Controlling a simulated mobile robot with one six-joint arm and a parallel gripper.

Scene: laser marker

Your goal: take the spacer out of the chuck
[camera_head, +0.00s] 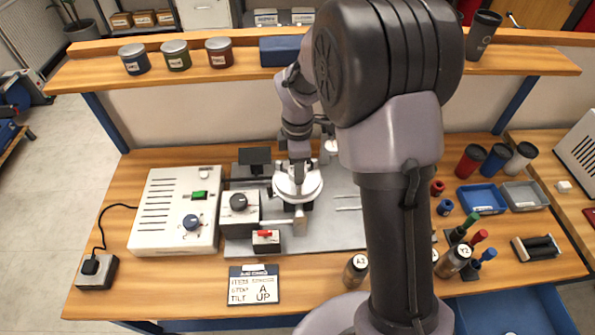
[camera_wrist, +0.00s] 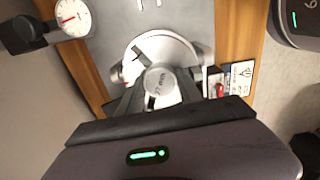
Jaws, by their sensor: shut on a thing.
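The spacer (camera_wrist: 161,84) is a pale grey round piece with small dark lettering on its end, seen in the wrist view. My gripper (camera_wrist: 158,97) is shut on it, with a dark finger on either side. The chuck (camera_wrist: 184,57) is a pale round part behind the spacer; I cannot tell whether the spacer is still seated in it. In the head view the chuck (camera_head: 311,190) is on the grey machine plate, with my gripper (camera_head: 297,177) right over it. My wrist and fingers hide the spacer there.
A white control box (camera_head: 170,215) and a knobbed grey unit (camera_head: 239,208) stand left of the chuck. A red switch (camera_head: 265,235) is in front. A dial gauge (camera_wrist: 72,17) shows in the wrist view. Cups, bottles and trays (camera_head: 481,198) fill the right side.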

